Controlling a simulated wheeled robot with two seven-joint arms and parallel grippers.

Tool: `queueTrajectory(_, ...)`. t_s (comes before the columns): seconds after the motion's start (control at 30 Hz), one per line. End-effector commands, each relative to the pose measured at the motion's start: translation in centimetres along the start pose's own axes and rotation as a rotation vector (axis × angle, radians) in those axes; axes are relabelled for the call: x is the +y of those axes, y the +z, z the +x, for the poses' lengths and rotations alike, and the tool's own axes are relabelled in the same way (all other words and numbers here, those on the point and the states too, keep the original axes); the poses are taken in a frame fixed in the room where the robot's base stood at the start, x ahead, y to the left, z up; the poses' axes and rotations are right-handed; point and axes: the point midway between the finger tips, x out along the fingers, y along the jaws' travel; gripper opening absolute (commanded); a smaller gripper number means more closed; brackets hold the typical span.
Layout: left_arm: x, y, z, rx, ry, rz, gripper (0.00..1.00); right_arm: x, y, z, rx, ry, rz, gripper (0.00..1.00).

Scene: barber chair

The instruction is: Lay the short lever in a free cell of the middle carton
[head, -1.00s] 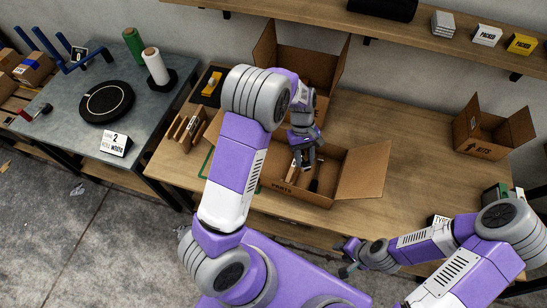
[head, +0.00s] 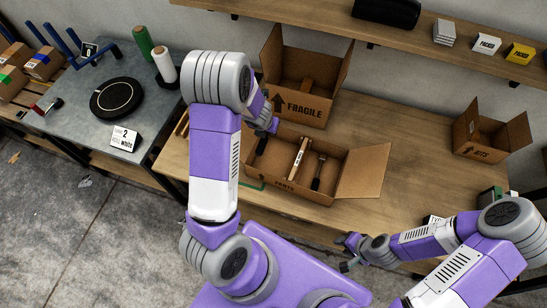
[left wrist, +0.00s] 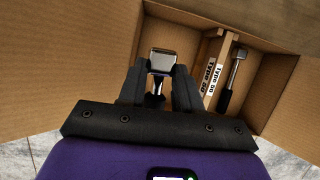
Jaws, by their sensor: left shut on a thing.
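The open carton marked PARTS (head: 285,186) stands on the bench. A wooden strip with white labels (head: 298,160) lies in its middle, and a lever with a black handle and metal head (head: 318,172) lies to the right of it. My left gripper (head: 262,132) is over the left part of this carton. In the left wrist view its fingers (left wrist: 159,85) are shut on a short lever (left wrist: 161,62) with a metal head and dark handle. In the head view the dark handle (head: 261,146) hangs below the gripper. My right gripper (head: 346,255) is open and empty in front of the bench.
The carton marked FRAGILE (head: 300,105) stands behind, with something brown inside. The carton marked KITS (head: 479,150) is at the right. The PARTS carton's right flap (head: 362,172) is folded out. Bare bench (head: 410,140) lies between them.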

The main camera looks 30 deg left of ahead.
Motion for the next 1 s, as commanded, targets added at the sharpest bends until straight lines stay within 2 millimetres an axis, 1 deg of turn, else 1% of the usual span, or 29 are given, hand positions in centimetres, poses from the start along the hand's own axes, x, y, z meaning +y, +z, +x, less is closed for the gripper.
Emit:
queueTrajectory(0.03,0.1,-0.4,0.8,0.000,0.001,-0.007,0.00,0.3,0.0,0.8,0.000,0.000,0.000,0.40)
queueTrajectory(0.3,0.0,-2.1,5.1,0.000,0.001,-0.003,0.00,1.8,-0.2,4.9,-0.001,0.000,0.000,0.40)
queueTrajectory(0.6,0.0,-4.1,9.8,0.000,0.000,-0.002,0.00,3.4,-0.4,9.1,0.000,0.000,0.000,0.40)
queueTrajectory(0.7,-0.1,-4.6,11.1,0.000,-0.001,-0.001,0.00,3.8,-0.4,10.2,0.000,0.000,0.000,0.40)
queueTrajectory(0.8,0.0,-4.9,11.9,0.000,0.000,-0.001,0.00,4.1,-0.5,10.9,0.000,0.000,0.000,0.40)
queueTrajectory(1.0,-0.1,-5.2,12.5,-0.001,0.000,0.000,0.00,4.3,-0.5,11.3,0.000,0.000,0.000,0.40)
